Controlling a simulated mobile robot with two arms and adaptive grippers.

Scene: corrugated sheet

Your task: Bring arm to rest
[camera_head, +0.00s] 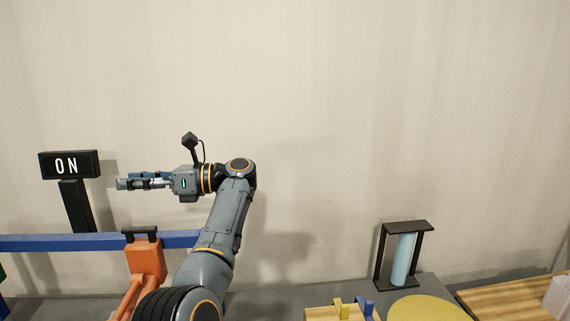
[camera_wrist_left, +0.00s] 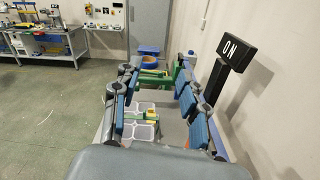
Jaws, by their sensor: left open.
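My left gripper (camera_head: 142,181) is raised in front of the pale wall in the head view, pointing left, level and empty. In the left wrist view its blue-padded fingers (camera_wrist_left: 160,105) stand apart with nothing between them. The left arm comes up from the bottom of the head view and bends at the wrist. My right gripper is in neither view.
A black "ON" sign (camera_head: 68,164) stands left of the gripper, above a blue rail (camera_head: 60,242). An orange device (camera_head: 146,260) is below. A black frame with a light-blue cylinder (camera_head: 403,260) and a yellow disc (camera_head: 428,308) are at right.

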